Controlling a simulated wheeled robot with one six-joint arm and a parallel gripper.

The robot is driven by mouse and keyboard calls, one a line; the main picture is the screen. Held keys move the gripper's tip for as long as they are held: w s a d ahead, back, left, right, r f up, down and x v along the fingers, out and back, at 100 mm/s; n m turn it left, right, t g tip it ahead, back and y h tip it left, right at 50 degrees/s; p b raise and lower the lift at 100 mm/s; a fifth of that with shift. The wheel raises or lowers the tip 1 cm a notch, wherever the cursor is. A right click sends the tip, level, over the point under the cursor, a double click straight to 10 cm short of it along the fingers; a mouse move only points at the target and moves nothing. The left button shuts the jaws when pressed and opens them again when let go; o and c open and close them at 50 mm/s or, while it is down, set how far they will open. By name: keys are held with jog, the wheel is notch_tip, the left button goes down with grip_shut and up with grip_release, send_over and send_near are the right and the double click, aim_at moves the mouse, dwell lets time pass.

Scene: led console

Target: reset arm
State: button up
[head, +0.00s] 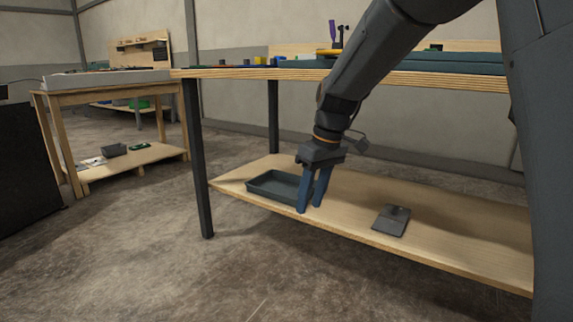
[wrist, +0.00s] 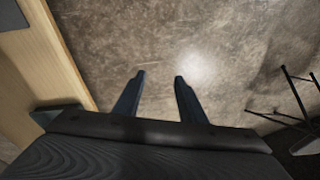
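My gripper (head: 311,203) hangs from my arm in the head view, pointing down in front of the workbench's lower shelf (head: 450,235). Its two blue fingers are apart with nothing between them. In the wrist view the fingers (wrist: 159,78) are also spread, with bare concrete floor (wrist: 180,35) beyond them. In the head view the fingers overlap the right end of a dark grey tray (head: 262,190) on the shelf. I cannot tell whether they touch it.
A flat grey plate-like object (head: 391,220) lies on the shelf to the right of my gripper. The bench top (head: 225,73) is above, with tools on it. A second wooden table (head: 60,92) stands at the left. The floor in front is clear.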

jog(key=s+a+r+p, duration=0.1)
jog(key=s+a, duration=0.3)
jog(key=s, duration=0.4)
jog(key=s+a+r, duration=0.1)
jog(key=s+a, duration=0.3)
jog(key=s, duration=0.4)
jog(key=s+f+m+p, duration=0.2)
jog(key=s+f, duration=0.1)
jog(key=s, duration=1.8)
jog(key=d+r+m+h+p, duration=0.1)
jog(key=d+r+m+p, duration=0.2)
jog(key=d+r+p, duration=0.7)
jog(key=d+r+m+h+p, duration=0.1)
jog(key=d+r+m+p, duration=0.3)
jog(key=d+r+p, duration=0.7)
notch_tip(320, 180, up, 8)
jog(key=w+p, duration=0.1)
jog(key=p, duration=1.5)
jog(key=shift+d+g, duration=0.2)
jog(key=shift+g, duration=0.1)
